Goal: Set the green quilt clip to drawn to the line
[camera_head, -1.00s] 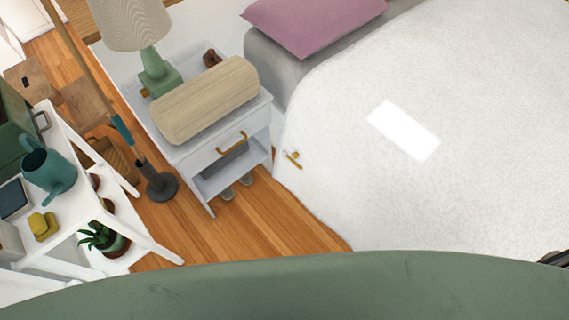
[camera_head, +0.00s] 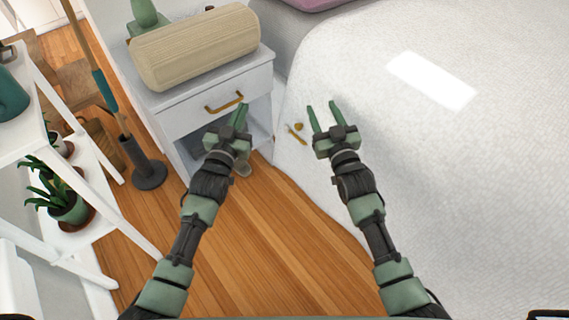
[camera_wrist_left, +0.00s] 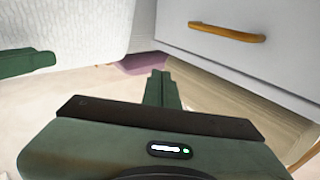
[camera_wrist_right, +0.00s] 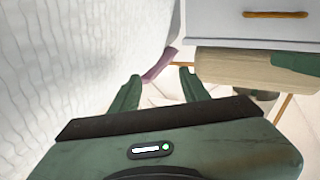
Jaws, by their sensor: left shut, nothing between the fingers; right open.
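No green clip can be told apart in these views. On the near side of the white quilt (camera_head: 420,150), in the head view, are a small gold knob (camera_head: 299,126) and a short gold bar (camera_head: 297,138); which is part of a clip I cannot tell. My left gripper (camera_head: 241,114) is shut and empty, in front of the nightstand, left of these gold pieces. It also shows shut in the left wrist view (camera_wrist_left: 162,84). My right gripper (camera_head: 322,106) is open and empty, just right of the gold pieces, by the quilt. Its spread fingers show in the right wrist view (camera_wrist_right: 159,84).
A grey-white nightstand (camera_head: 190,119) with a gold drawer handle (camera_head: 224,104) stands left of the bed, a beige bolster (camera_head: 195,45) on top. A white shelf (camera_head: 104,200) with plants and a dark-based stand (camera_head: 149,174) are further left. Wooden floor (camera_head: 270,240) lies clear between.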

